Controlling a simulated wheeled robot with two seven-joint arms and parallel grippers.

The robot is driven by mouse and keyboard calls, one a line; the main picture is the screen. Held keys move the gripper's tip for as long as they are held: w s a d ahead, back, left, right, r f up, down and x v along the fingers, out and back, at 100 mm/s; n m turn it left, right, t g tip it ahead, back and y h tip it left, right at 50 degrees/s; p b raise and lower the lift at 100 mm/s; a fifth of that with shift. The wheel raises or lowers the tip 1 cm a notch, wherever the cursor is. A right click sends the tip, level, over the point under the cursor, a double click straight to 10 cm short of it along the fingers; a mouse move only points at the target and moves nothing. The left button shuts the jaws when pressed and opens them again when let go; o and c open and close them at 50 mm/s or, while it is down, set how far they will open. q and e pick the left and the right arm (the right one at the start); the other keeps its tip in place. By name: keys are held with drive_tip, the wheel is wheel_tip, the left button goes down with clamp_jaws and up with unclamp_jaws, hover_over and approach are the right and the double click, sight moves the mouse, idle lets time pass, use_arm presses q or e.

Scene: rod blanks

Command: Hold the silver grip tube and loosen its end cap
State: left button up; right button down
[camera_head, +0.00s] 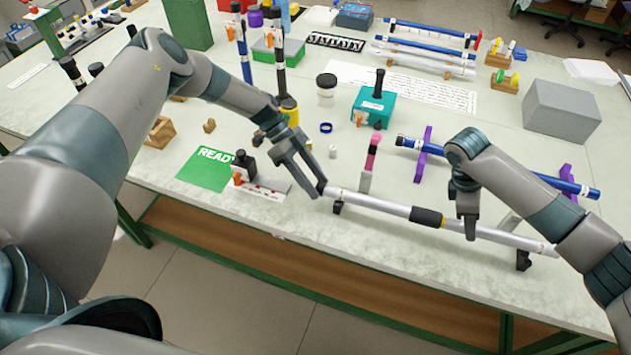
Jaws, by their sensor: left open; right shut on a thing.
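The silver grip tube (385,206) lies along the front of the table on two dark supports, with a black grip band (427,217) around its middle. Its left end has a small dark end cap (322,187). My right gripper (469,228) is shut on the tube just right of the black band and hides part of it. My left gripper (315,186) is open, its fingertips at the dark left end of the tube. I cannot tell whether they touch the cap.
Behind the tube, a blue rod (545,180) rests on purple stands. A grey box (560,110) stands at the right.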

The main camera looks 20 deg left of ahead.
use_arm(q)
drive_tip(key=v, duration=1.1)
drive_tip(key=shift+w+a+r, duration=0.2)
drive_tip(key=shift+f, duration=0.1)
use_arm(e)
drive_tip(key=shift+f, duration=0.35)
drive_tip(key=c, duration=1.4)
unclamp_jaws()
drive_tip(key=shift+r, duration=0.1)
drive_tip(key=v, duration=1)
drive_tip(key=shift+v, duration=0.9)
use_arm(q)
drive_tip(key=shift+s, duration=0.1)
